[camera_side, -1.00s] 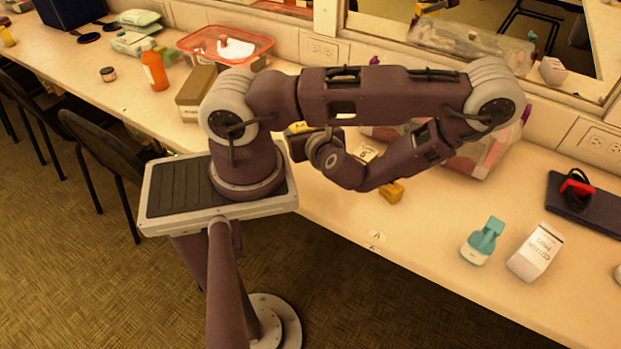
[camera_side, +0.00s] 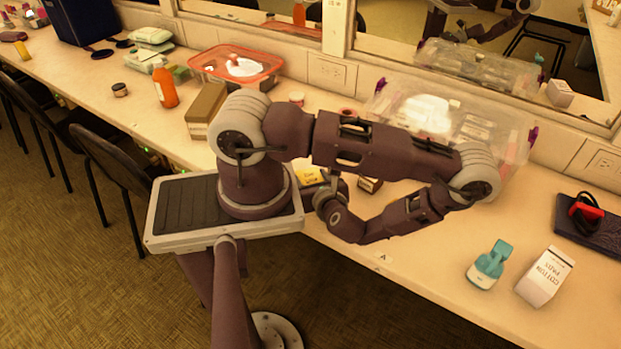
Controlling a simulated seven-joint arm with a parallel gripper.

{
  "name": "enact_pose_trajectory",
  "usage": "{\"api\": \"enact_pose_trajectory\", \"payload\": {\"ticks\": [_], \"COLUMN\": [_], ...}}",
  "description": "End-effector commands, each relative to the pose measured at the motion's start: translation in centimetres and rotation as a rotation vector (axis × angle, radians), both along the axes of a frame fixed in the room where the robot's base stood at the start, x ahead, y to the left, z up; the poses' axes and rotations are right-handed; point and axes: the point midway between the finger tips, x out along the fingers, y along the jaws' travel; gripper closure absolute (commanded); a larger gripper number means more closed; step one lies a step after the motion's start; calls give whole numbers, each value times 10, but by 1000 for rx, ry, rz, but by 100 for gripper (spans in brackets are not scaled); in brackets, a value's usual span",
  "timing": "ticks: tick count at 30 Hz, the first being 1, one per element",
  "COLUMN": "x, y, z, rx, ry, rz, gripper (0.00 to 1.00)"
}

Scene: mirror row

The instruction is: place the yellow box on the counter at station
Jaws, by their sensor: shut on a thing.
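The yellow box (camera_side: 308,173), with dark print on it, shows at the end of my arm beside the base. My gripper (camera_side: 312,187) is shut on it. The wrist and base hide part of the box and the fingertips, so I cannot tell whether the box touches the counter. The pale counter (camera_side: 430,265) runs along the wall. A small white label marked A (camera_side: 383,257) lies near its front edge, right of my gripper.
A small brown box (camera_side: 370,184) stands behind my forearm. A clear plastic case (camera_side: 440,120) is behind the arm. A brown box (camera_side: 205,110) and orange bottle (camera_side: 165,88) stand at left.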

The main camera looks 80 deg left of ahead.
Motion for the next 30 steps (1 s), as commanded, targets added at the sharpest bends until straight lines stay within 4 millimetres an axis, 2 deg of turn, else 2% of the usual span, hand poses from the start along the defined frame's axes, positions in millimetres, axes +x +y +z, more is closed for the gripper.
{"api": "enact_pose_trajectory", "payload": {"ticks": [1, 2, 5, 15, 24, 28, 30], "x": [0, 0, 0, 1, 3, 7, 14], "y": [0, 0, 0, -2, -57, -69, -77], "z": [-2, -2, -2, -2, 16, 24, 37], "rx": [0, 0, 0, -1, -3, -6, -20], "ry": [0, 0, 0, 0, -2, -20, -69], "rz": [0, 0, 0, -1, -2, 14, 59], "gripper": [86, 42, 22, 22, 22, 22, 22]}}
